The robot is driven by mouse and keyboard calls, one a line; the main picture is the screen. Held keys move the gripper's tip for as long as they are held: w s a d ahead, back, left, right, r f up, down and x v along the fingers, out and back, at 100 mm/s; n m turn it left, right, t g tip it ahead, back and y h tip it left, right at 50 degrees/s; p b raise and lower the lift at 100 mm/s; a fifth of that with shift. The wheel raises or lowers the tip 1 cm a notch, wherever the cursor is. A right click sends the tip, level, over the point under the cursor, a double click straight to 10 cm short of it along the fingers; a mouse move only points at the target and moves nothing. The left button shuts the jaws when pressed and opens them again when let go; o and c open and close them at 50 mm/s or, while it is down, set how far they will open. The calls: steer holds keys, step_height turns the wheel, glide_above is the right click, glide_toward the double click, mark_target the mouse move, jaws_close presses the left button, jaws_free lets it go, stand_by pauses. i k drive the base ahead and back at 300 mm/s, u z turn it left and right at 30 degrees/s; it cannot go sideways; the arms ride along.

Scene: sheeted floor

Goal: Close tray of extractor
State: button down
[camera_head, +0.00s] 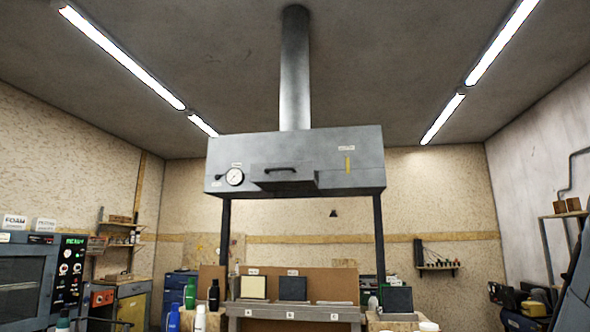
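The extractor (230,155) is a grey metal box hood high in the middle of the view, with a round duct (295,70) rising to the ceiling. Its tray (300,178) has a dark bar handle (281,170) and juts out from the front face, so it stands open; how far is hard to judge. A round gauge (235,177) sits left of the tray, and a yellow strip (348,164) is to its right. My gripper is not in view.
Below the hood is a bench (290,312) with several panels and bottles. Dark posts (379,235) stand under the hood's ends. The space in front of the tray looks clear.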

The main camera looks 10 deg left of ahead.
mark_target(297, 175)
steer(key=k, duration=0.65)
steer(key=u, duration=1.05)
steer(key=i, duration=1.35)
steer(key=z, duration=0.8)
steer(key=i, duration=0.65)
steer(key=z, duration=0.7)
